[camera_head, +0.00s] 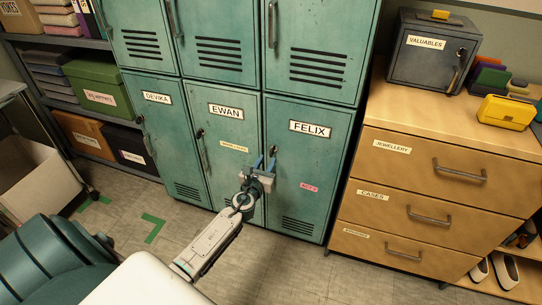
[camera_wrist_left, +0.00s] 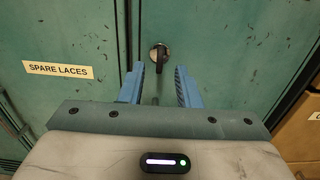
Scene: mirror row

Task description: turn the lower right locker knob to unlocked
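The lower right locker, labelled FELIX (camera_head: 312,150), has a closed teal door. Its knob (camera_wrist_left: 159,55) is a round metal plate with a dark lever, seen in the left wrist view. The lever points roughly straight down. My left gripper (camera_head: 265,162) is in front of the left side of this door. In the left wrist view my left gripper (camera_wrist_left: 160,69) is open and empty. Its blue fingers stand left and right below the knob, with the lever's end near the gap. I cannot tell whether they touch it. My right gripper is in neither view.
The EWAN locker (camera_head: 235,135) is left of the FELIX door, with a SPARE LACES label (camera_wrist_left: 58,70). A wooden drawer cabinet (camera_head: 425,160) stands to the right. A shelf with boxes (camera_head: 100,98) is at the left. Floor (camera_head: 300,265) is clear before the lockers.

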